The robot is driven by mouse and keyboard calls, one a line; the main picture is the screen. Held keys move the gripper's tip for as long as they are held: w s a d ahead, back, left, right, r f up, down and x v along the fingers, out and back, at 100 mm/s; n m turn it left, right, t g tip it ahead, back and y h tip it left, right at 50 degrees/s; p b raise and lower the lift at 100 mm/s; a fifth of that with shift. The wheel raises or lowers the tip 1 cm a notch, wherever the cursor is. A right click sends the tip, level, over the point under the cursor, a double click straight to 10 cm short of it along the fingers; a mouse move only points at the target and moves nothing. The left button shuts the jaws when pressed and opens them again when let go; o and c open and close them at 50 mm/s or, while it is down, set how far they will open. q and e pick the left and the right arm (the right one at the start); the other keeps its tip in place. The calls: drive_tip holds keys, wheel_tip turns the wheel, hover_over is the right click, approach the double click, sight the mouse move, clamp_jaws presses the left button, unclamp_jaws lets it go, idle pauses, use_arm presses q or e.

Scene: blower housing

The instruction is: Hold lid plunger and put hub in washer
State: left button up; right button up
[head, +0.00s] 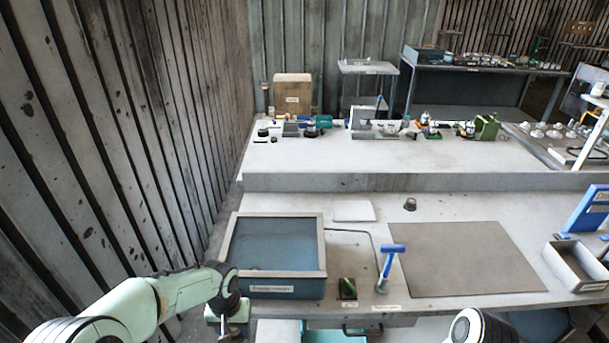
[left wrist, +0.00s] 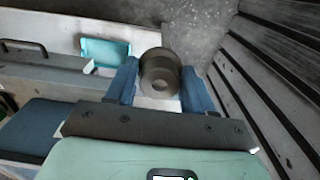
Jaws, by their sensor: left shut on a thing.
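My left gripper (head: 228,315) is beside the front left corner of the washer (head: 322,240), near the table's front edge. In the left wrist view its blue fingers (left wrist: 160,82) are shut on the hub (left wrist: 159,68), a dark grey round part with a hole in its end. The washer is a grey-rimmed box with a blue-grey top area; I cannot tell whether this is a closed lid or the inside. The likely lid plunger (head: 392,249), with a blue T-shaped handle, stands upright to the right of the washer. My right gripper is out of view.
A small dark block with a green top (head: 348,288) sits between washer and plunger. A brown mat (head: 455,260) lies to the right, with a grey bin (head: 580,268) beyond. A small dark cup-like part (head: 410,204) stands behind. A slatted wall (head: 130,150) rises on the left.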

use_arm(q)
drive_tip(key=shift+s+r, duration=0.1)
drive_tip(key=shift+s, duration=0.15)
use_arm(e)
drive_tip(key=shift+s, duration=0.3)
use_arm(q)
drive_tip(key=shift+w+d, duration=0.1)
drive_tip(key=shift+w, duration=0.05)
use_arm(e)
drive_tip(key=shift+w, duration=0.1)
use_arm(q)
drive_tip(key=w+d+r+n, duration=0.1)
drive_tip(key=w+d+r, duration=0.1)
drive_tip(key=d+r, duration=0.2)
drive_tip(key=w+d+r+n+b, duration=0.1)
drive_tip(key=w+d+r+n, duration=0.1)
drive_tip(key=r, duration=0.6)
drive_tip(key=shift+w+d, duration=0.85)
drive_tip(key=shift+d, duration=0.2)
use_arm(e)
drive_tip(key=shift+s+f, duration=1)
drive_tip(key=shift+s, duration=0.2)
